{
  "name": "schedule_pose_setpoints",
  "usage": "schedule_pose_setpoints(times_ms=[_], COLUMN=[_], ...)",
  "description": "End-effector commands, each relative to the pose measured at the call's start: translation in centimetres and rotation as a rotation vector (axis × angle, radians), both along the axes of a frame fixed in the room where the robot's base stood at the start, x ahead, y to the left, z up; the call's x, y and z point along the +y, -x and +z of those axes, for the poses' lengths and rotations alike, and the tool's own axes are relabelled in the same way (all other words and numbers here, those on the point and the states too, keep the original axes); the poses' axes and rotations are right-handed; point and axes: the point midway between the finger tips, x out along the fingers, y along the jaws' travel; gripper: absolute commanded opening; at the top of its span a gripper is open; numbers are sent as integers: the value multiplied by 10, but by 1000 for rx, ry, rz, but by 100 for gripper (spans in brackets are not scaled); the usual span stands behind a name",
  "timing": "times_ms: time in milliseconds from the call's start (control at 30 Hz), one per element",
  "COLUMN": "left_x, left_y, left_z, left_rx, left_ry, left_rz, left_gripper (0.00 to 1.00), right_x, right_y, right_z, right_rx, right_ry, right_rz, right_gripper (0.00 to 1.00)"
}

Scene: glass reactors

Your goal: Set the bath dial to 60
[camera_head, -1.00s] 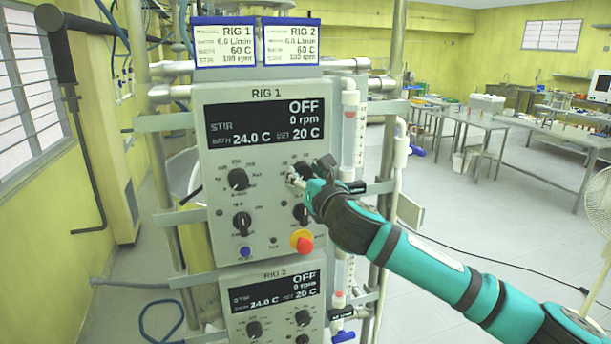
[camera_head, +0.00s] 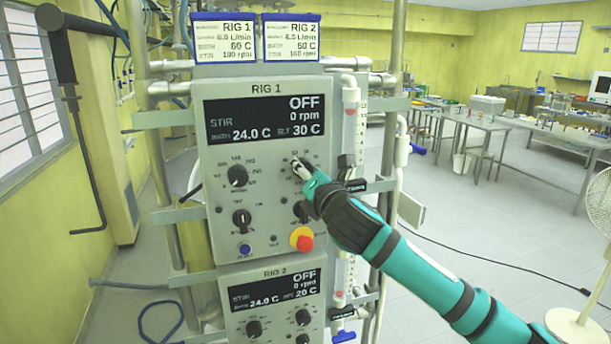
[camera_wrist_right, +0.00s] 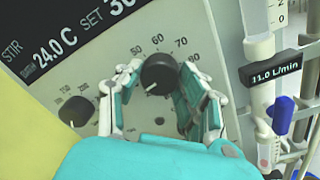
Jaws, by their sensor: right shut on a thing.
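The RIG 1 panel (camera_head: 270,185) faces me, and its display (camera_head: 265,118) reads OFF, 0 rpm, BATH 24.0 C, SET 30 C. My right gripper (camera_head: 303,170) reaches the upper right dial and hides most of it in the head view. In the right wrist view the black bath dial (camera_wrist_right: 158,73) sits between the fingers of my right gripper (camera_wrist_right: 160,80), which is shut on it. Its white mark points to the lower left. The numbers 50, 60, 70 and 80 show around its upper and right sides. My left gripper is not in view.
The stir dial (camera_head: 238,177) is to the left. A red and yellow stop button (camera_head: 302,239) is below my right gripper. The RIG 2 panel (camera_head: 262,277) is underneath, with SET 20 C. A flow tube (camera_head: 349,125) stands close on the right. Cards above read BATH 60 C.

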Motion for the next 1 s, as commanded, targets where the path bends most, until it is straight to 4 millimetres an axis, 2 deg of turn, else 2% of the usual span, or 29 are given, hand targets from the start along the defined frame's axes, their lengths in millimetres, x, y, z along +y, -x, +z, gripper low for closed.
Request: schedule_pose_setpoints(times_ms=[1000], left_x=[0], left_y=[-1], left_z=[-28], left_rx=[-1], left_ry=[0], left_rz=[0], left_gripper=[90], right_x=[1], right_y=[0], right_z=[-1], right_rx=[299], right_ry=[-921], right_rz=[-1], right_gripper=[7])
